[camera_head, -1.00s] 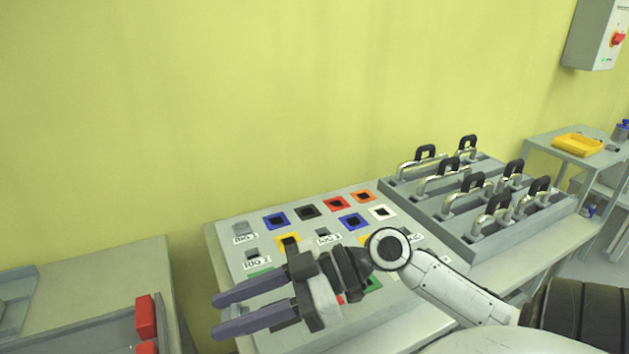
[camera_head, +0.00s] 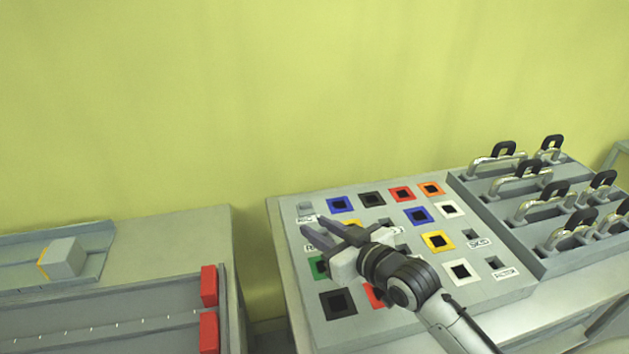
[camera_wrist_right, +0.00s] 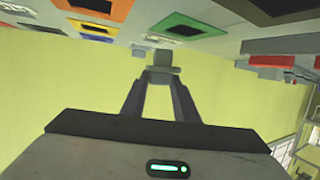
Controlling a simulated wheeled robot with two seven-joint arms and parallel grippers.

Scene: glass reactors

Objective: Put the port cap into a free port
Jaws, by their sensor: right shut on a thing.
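My right gripper (camera_head: 318,231) is over the left part of the grey port panel (camera_head: 510,292), fingers pointing left and away. In the right wrist view it is shut on a small grey block-like piece, the port cap (camera_wrist_right: 163,62), held between the fingertips (camera_wrist_right: 160,78). In the head view I cannot make out the cap. The panel has square ports with coloured frames, among them blue (camera_head: 340,204), orange (camera_head: 431,188), yellow (camera_head: 437,241) and black (camera_head: 338,303). A green port (camera_head: 318,266) is partly behind the gripper and shows in the wrist view (camera_wrist_right: 202,24). My left gripper is not in view.
A grey rack (camera_head: 535,238) with several black-and-metal handles stands right of the panel. At left is another table (camera_head: 170,237) with a tray (camera_head: 30,268), a grey block (camera_head: 65,257) and two red blocks (camera_head: 209,286). A yellow-green wall (camera_head: 300,90) is behind.

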